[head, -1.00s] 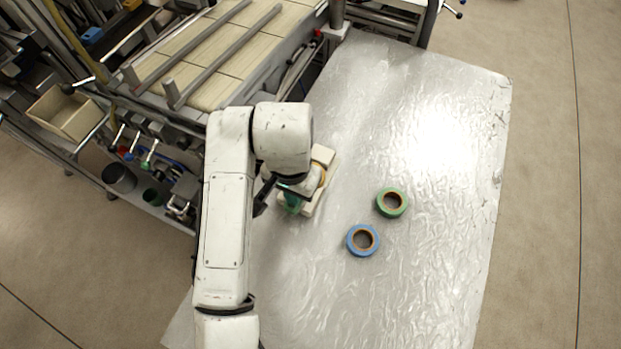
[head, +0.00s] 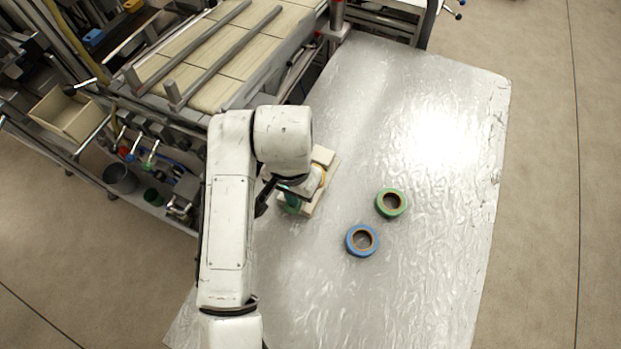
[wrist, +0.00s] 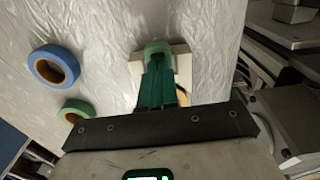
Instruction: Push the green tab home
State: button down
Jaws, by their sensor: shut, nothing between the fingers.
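A cream block (head: 325,157) sits on the silver table, partly hidden under my arm. It also shows in the wrist view (wrist: 183,62), behind my fingers. A pale green piece (wrist: 157,47), which looks like the green tab, is at the block's far end in the wrist view, just beyond my fingertips. My gripper (wrist: 155,64) is shut and empty, its dark green fingers together over the block and pointing at the tab. I cannot tell whether the fingertips touch the tab. In the head view the arm hides most of this spot.
A green tape reel (head: 391,203) and a blue tape reel (head: 362,240) lie on the silver table (head: 400,110), right of the block. The table's right side is clear. A slatted conveyor (head: 225,60) with metal rails stands at upper left, with a cream bin (head: 70,115) farther left.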

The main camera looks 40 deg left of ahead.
dwell(0.4)
notch_tip(320, 180, up, 7)
jog(key=p, duration=0.7)
jog(key=shift+d, duration=0.1)
dwell(0.4)
